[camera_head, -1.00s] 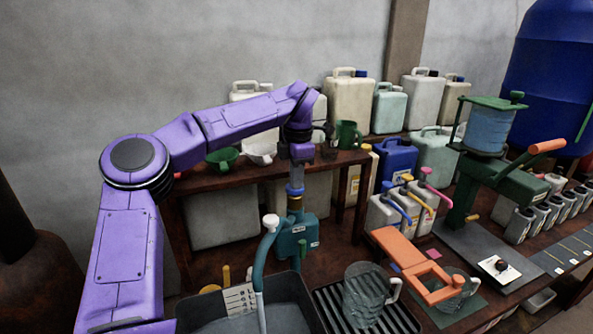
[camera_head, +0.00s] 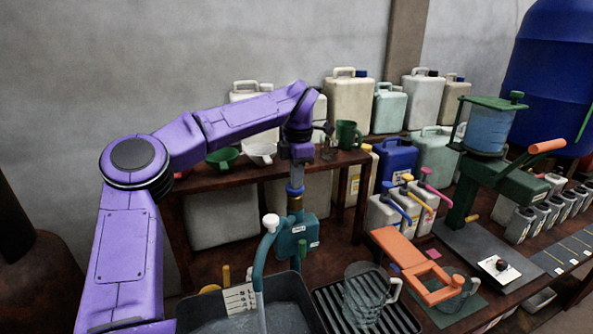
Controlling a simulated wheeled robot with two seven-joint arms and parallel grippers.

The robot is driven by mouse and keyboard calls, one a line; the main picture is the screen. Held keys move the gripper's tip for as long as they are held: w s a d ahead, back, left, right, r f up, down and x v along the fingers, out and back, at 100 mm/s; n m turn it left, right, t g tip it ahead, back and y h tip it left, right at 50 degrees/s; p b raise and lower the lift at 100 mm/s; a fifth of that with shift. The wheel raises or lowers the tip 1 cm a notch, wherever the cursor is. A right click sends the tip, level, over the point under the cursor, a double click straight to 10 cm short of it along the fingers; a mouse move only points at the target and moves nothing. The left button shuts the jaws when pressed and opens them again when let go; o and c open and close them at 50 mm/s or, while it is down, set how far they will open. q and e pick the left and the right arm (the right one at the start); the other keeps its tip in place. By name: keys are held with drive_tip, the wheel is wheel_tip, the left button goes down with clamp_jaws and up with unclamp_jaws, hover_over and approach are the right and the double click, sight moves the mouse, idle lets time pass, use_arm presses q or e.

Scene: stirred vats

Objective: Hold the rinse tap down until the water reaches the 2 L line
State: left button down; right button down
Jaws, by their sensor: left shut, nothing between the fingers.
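My left gripper (camera_head: 297,179) is shut and empty, pointing straight down. Its fingertips are at the blue top of a brass-necked teal fitting (camera_head: 297,240), seemingly touching it; I cannot tell how far that top is pressed. A teal curved spout (camera_head: 258,265) with a white knob (camera_head: 270,222) stands just left of it and reaches down into a dark basin (camera_head: 308,296). A white scale plate (camera_head: 239,298) with dark marks is at the basin's back wall. Greyish water seems to lie in the basin; its level against the 2 L line is too small to read. My right gripper is out of view.
A clear jug (camera_head: 364,296) stands on a black slatted rack (camera_head: 402,322) right of the basin. A shelf (camera_head: 345,160) with a green mug (camera_head: 348,134) and funnels is behind my left gripper.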

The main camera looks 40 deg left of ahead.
use_arm(q)
drive_tip(key=shift+f, duration=0.25)
wheel_tip(320, 180, up, 5)
drive_tip(key=p, duration=0.5)
drive_tip(key=shift+f, duration=0.15)
wheel_tip(320, 180, up, 10)
drive_tip(key=shift+d, duration=0.2)
drive_tip(key=shift+f, duration=0.2)
